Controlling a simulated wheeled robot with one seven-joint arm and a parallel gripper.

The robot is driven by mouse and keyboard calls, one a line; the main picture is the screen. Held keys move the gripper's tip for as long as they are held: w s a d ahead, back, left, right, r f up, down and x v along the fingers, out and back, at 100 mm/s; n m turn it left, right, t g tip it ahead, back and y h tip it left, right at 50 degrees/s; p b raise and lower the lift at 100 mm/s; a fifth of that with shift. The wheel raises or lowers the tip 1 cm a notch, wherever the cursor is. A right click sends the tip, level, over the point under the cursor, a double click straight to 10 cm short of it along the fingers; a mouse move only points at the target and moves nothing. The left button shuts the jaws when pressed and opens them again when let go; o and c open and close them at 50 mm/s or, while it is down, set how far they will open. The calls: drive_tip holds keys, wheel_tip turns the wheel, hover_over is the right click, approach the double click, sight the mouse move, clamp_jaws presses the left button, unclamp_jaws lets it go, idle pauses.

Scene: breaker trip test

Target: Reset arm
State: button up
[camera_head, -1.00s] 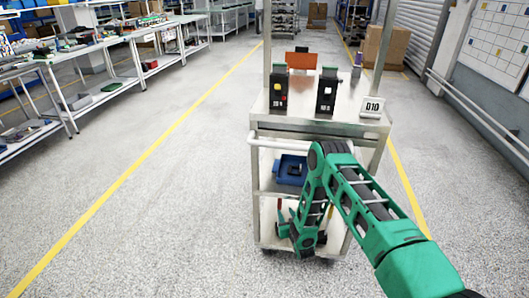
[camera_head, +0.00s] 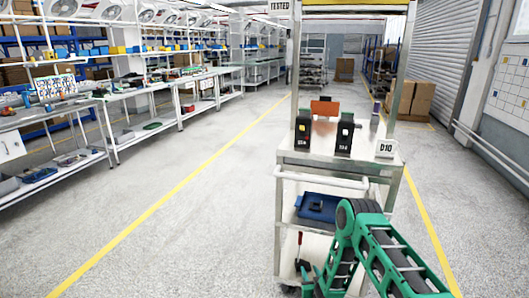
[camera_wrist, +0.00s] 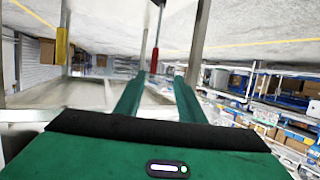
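My arm (camera_head: 370,250) is folded low at the lower right in the head view, in front of the cart's lower shelves. My gripper (camera_head: 307,272) is at its end, partly cut off by the bottom edge. In the wrist view its two green fingers (camera_wrist: 157,88) stand apart with nothing held between them. A red-handled thing (camera_wrist: 154,60) shows beyond the fingertips, and I cannot tell how far off it is. Two dark breaker units, the left (camera_head: 303,130) and the right (camera_head: 344,135), stand upright on the cart top, apart from my gripper.
The metal cart (camera_head: 320,181) carries a D10 sign (camera_head: 386,148) and an orange panel (camera_head: 324,107) on top. A blue tray (camera_head: 320,207) is on a shelf below. Workbenches (camera_head: 140,88) line the left. The floor (camera_head: 180,240) left of the cart is clear.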

drive_tip(key=w+d+r+m+g+h, duration=0.1)
drive_tip(key=w+d+r+g, duration=0.1)
drive_tip(key=d+r, duration=0.5)
drive_tip(key=w+d+r+g+h, duration=0.1)
drive_tip(key=d+r+h, duration=0.1)
drive_tip(key=d+r, duration=0.5)
drive_tip(key=s+d+r+m+g+h, duration=0.1)
drive_tip(key=s+d+r, duration=0.1)
drive_tip(key=r, duration=0.4)
drive_tip(key=s+d+r+g, duration=0.2)
drive_tip(key=d+r, duration=0.1)
drive_tip(key=r, duration=0.4)
drive_tip(key=s+d+r+m+g, duration=0.1)
drive_tip(key=s+d+r+g, duration=0.15)
drive_tip(key=s+r, duration=0.5)
drive_tip(key=s+d+r+m+g, duration=0.1)
drive_tip(key=s+d+r, duration=0.25)
drive_tip(key=s, duration=0.65)
drive_tip(key=s+d+r+m+g, duration=0.1)
drive_tip(key=s+d+r+g, duration=0.1)
drive_tip(key=s+r, duration=0.5)
drive_tip(key=s+a+r+m+g+y, duration=0.1)
drive_tip(key=s+a+r, duration=0.1)
drive_tip(key=s, duration=1.1)
drive_tip(key=s+a+r+m+g+y, duration=0.1)
drive_tip(key=s+a, duration=0.3)
drive_tip(key=s, duration=0.9)
drive_tip(key=shift+s+a+r+g+y, duration=0.2)
drive_tip(key=shift+s+r+g+y, duration=0.2)
drive_tip(key=shift+r+g+y, duration=0.2)
